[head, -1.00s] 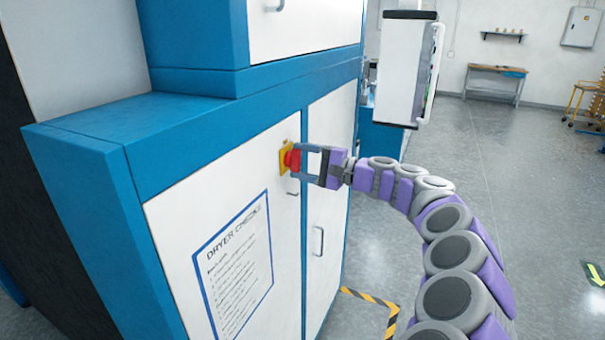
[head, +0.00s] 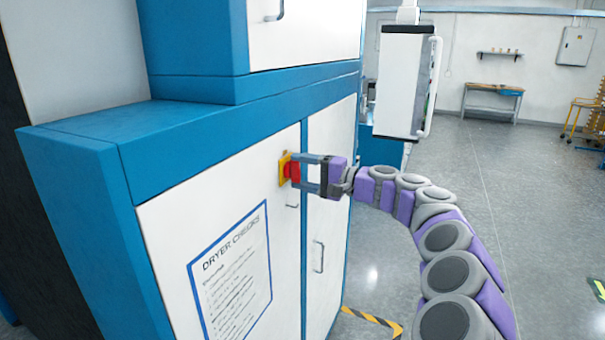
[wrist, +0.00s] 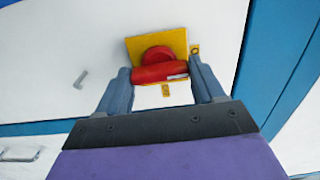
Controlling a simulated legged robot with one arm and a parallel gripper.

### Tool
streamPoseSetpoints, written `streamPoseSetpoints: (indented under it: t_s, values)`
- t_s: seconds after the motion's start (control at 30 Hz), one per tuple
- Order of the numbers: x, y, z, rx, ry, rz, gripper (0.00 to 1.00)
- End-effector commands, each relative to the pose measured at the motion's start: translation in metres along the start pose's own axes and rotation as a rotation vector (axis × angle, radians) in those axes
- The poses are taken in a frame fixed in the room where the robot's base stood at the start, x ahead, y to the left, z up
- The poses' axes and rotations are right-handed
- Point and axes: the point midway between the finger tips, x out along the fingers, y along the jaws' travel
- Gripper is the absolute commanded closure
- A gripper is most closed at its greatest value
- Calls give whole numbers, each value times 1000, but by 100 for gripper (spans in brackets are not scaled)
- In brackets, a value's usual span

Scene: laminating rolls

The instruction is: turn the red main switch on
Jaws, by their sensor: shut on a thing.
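The red main switch (head: 292,171) sits on a yellow plate (head: 284,168) on the white door of the blue and white cabinet. In the wrist view the red switch (wrist: 160,71) has a round base and a bar-shaped handle, with the yellow plate (wrist: 139,45) behind it. My gripper (head: 300,171) is at the switch, its fingers on either side of the handle. In the wrist view my gripper (wrist: 160,82) is shut on the handle, which lies across between the two fingers. The handle looks nearly level in that picture, slightly tilted against the plate.
A "Dryer Checks" sheet (head: 231,270) hangs on the same door, below left of the switch. A door handle (head: 318,257) is on the neighbouring door. A white panel box (head: 406,85) hangs behind my arm.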

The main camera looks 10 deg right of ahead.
Motion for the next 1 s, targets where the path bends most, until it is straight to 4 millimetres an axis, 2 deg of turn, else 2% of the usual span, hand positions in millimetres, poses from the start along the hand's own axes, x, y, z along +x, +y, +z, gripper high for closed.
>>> streamPoseSetpoints:
  t_s: [0.03,0.07,0.3,0.53,0.67,0.77,1.0]
  values:
    - [1,5,1,1,-5,9,62]
    - [1,5,1,1,-5,9,29]
    - [0,3,1,1,-3,5,6]
    - [0,2,0,1,-2,3,6]
    - [-8,1,0,2,0,2,6]
    - [-22,1,0,2,0,2,6]
    - [-74,-1,-1,1,3,0,6]
